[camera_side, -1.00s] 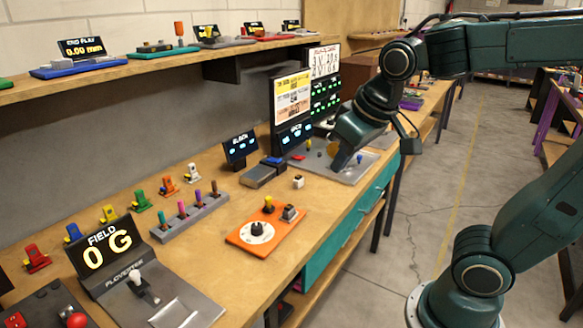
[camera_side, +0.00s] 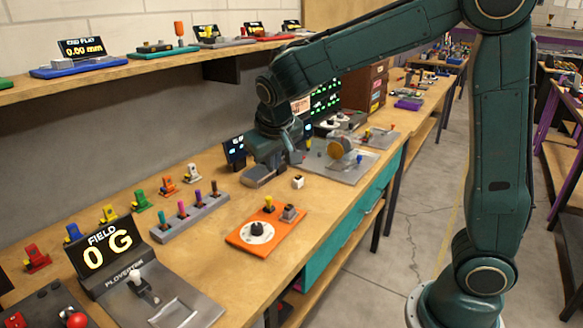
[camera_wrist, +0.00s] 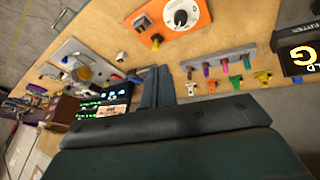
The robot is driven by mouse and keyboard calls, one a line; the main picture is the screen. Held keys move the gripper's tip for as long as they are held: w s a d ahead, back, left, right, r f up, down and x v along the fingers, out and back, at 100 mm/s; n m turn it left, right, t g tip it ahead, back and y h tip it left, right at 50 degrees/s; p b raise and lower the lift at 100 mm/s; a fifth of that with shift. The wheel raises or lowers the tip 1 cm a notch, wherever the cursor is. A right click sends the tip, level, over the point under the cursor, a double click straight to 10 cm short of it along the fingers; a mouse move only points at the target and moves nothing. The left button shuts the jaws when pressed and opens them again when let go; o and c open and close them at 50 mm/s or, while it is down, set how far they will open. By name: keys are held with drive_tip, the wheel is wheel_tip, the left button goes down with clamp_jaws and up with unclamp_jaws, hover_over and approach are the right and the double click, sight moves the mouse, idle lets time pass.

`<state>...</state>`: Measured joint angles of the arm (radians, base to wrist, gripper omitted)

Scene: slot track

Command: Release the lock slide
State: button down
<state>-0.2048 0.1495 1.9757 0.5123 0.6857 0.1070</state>
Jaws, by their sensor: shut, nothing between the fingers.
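My gripper (camera_side: 264,152) is shut and empty, low over the bench beside the small display (camera_side: 235,151). In the wrist view its two fingers (camera_wrist: 156,75) lie together and point away from the camera. A grey block (camera_side: 262,177) sits just below the gripper in the side view. The gripper covers most of its top, so its blue part is hidden there. I cannot tell whether the fingertips touch the block. No part is clearly readable as the lock slide.
A white cube (camera_side: 298,181) and an orange dial plate (camera_side: 264,230) stand in front. A grey plate with a yellowish disc (camera_side: 341,149) lies to the right. A rack of coloured pegs (camera_side: 189,215) is at left. The shelf (camera_side: 150,66) overhangs the back of the bench.

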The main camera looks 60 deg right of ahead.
drive_tip(key=w+a+f+h, duration=0.1)
drive_tip(key=w+f+h, duration=0.2)
drive_tip(key=w+f, duration=0.6)
drive_tip(key=shift+w+a+f+m+g, duration=0.3)
drive_tip(key=shift+a+f+m+g, duration=0.1)
drive_tip(key=shift+f, duration=0.5)
drive_tip(key=shift+d, duration=0.1)
approach(265, 206)
drive_tip(key=f, duration=0.1)
drive_tip(key=w+a+f, duration=0.1)
drive_tip(key=w+f, duration=0.1)
drive_tip(key=shift+w+a+f, duration=0.1)
drive_tip(key=shift+a+f, duration=0.2)
drive_tip(key=shift+s+d+r, duration=0.1)
drive_tip(key=shift+s+d, duration=0.05)
drive_tip(key=shift+d, duration=0.4)
drive_tip(key=shift+s+d+r, duration=0.1)
drive_tip(key=shift+s+d, duration=0.1)
drive_tip(key=shift+d, duration=0.3)
drive_tip(key=shift+s+d, duration=0.2)
drive_tip(key=shift+d, duration=0.55)
